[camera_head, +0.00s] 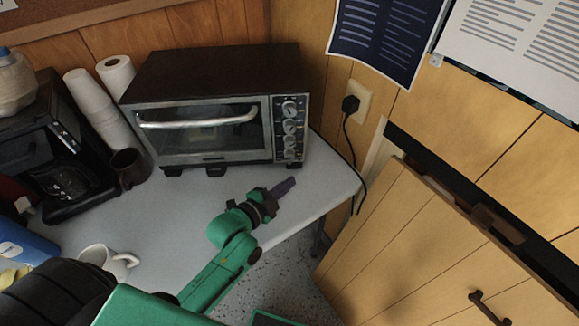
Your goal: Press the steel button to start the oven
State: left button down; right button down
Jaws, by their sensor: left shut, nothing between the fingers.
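The toaster oven (205,120) stands at the back of the light worktop, its black top and glass door with a steel handle facing me. Its control panel (289,128) is on the right of the front and carries a column of round steel controls; I cannot tell for sure which one is the button. The door is shut. My left gripper (284,187) is shut and empty, its purple fingers pointing up and right. In the picture it is just below the control panel, apart from the oven. My right gripper is not in view.
A coffee maker (55,150), paper rolls (92,98) and a dark mug (129,166) stand left of the oven. A white mug (106,260) is near the front left. A cord runs from the wall socket (352,102) past the worktop's right edge. A wooden cabinet (430,240) stands right.

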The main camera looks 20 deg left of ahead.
aim_at(289, 162)
pick_arm(q)
jog(key=shift+w+a, duration=0.3)
jog(key=shift+w, duration=0.5)
jog(key=shift+w+a, duration=0.25)
jog(key=shift+w, duration=0.5)
jog(key=shift+w, duration=0.1)
dwell(0.7)
jog(key=shift+w+a, duration=0.2)
jog(key=shift+w, duration=0.1)
jog(key=shift+w+a, duration=0.1)
jog(key=shift+w, duration=0.25)
dwell(0.5)
dwell(0.3)
jog(key=shift+s+d+p, duration=0.3)
jog(key=shift+s, duration=0.45)
